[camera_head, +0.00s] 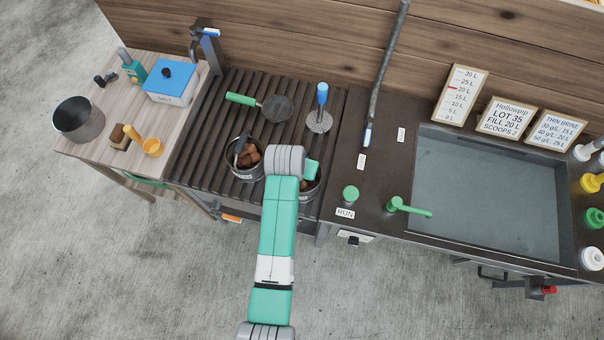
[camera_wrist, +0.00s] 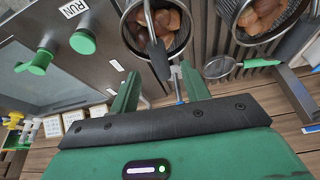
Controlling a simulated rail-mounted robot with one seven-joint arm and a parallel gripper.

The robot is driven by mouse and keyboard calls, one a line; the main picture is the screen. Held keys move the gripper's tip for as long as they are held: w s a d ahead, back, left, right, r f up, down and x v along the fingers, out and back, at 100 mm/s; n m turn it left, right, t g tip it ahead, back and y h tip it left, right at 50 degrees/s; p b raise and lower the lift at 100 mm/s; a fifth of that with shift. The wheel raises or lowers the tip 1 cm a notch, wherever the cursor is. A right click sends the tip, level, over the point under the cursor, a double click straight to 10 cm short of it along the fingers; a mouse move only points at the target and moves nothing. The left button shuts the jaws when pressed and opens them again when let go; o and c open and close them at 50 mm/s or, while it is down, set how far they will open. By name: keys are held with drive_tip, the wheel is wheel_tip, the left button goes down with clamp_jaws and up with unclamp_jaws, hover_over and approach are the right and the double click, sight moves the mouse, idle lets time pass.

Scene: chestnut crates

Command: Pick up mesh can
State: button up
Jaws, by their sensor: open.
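Two mesh cans holding brown chestnuts stand on the dark slatted rack. One mesh can (camera_head: 246,173) is left of my arm in the head view; it shows at the upper right in the wrist view (camera_wrist: 240,33). The other mesh can (camera_head: 314,190) is partly hidden by my arm in the head view. In the wrist view this can (camera_wrist: 183,42) is at the top centre, just beyond my fingertips, with a dark grey handle-like piece hanging over its rim. My gripper (camera_wrist: 160,72) is open, with its fingers apart and nothing visibly held. In the head view my wrist hides most of it.
A green-handled strainer (camera_head: 277,108) and a blue-handled strainer (camera_head: 319,121) lie on the rack behind the cans. A green knob (camera_head: 351,193) and a green tap (camera_head: 410,207) are to the right, by a sink (camera_head: 485,185). A pale side table (camera_head: 95,150) is at left.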

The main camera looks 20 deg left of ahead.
drive_tip(key=x, duration=0.5)
drive_tip(key=shift+w+f, duration=0.25)
drive_tip(key=shift+f, duration=0.05)
drive_tip(key=shift+r, duration=0.1)
clamp_jaws()
